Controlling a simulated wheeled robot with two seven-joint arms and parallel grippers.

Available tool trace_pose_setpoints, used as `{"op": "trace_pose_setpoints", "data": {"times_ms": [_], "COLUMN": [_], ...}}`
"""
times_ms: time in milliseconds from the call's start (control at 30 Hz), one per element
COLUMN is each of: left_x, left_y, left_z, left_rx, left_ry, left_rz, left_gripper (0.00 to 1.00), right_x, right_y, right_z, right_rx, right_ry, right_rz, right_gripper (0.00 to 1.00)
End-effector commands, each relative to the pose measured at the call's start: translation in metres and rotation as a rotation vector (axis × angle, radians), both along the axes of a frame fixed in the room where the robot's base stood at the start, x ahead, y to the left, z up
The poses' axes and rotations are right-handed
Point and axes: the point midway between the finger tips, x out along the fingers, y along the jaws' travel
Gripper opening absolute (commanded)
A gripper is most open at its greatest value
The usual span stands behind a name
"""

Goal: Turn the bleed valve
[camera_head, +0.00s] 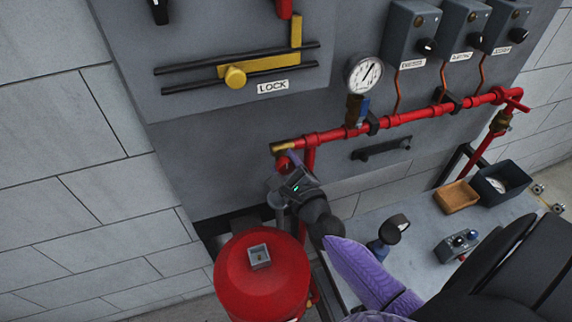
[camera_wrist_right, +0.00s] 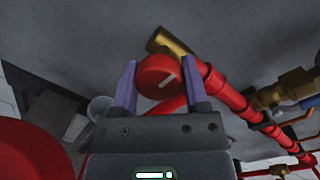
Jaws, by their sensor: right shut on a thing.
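The bleed valve's round red knob (camera_wrist_right: 158,76), with a pale line on its face, sits at the brass-ended left end of the red pipe. In the head view the knob (camera_head: 283,163) is partly covered by my right gripper (camera_head: 284,170). In the right wrist view, the two purple fingers of my right gripper (camera_wrist_right: 160,88) stand on either side of the knob and are shut on it. The brass fitting (camera_wrist_right: 170,42) shows just beyond the knob. My left gripper is in neither view.
A red tank (camera_head: 262,285) stands just below my right gripper. The red pipe (camera_head: 410,115) runs right along the grey panel, with a pressure gauge (camera_head: 364,74) above it. A grey table (camera_head: 360,235) at the right holds an orange tray (camera_head: 455,196) and a dark bin (camera_head: 503,182).

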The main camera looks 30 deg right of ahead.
Motion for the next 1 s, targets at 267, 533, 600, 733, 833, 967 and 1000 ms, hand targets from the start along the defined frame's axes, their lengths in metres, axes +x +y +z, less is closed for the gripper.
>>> {"op": "trace_pose_setpoints", "data": {"times_ms": [267,533,600,733,833,967,1000], "left_x": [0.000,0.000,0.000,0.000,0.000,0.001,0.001], "left_y": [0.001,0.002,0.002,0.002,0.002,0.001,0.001], "left_z": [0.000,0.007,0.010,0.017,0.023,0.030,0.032], "left_rx": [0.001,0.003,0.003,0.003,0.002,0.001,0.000], "left_ry": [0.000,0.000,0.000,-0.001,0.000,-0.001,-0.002], "left_rz": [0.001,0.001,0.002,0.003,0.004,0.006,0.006], "left_gripper": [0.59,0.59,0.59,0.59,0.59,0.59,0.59], "right_x": [0.000,0.000,0.000,0.000,0.000,0.000,0.000], "right_y": [0.000,0.000,0.000,0.001,0.001,0.001,0.001], "right_z": [0.000,0.001,0.001,0.002,0.002,0.002,0.002], "right_rx": [-0.004,-0.090,-0.133,-0.240,-0.332,-0.452,-0.489], "right_ry": [0.003,0.023,0.036,0.061,0.082,0.111,0.120], "right_rz": [0.001,0.001,0.001,0.001,0.001,0.001,0.000], "right_gripper": [0.00,0.00,0.00,0.00,0.00,0.00,0.00]}}
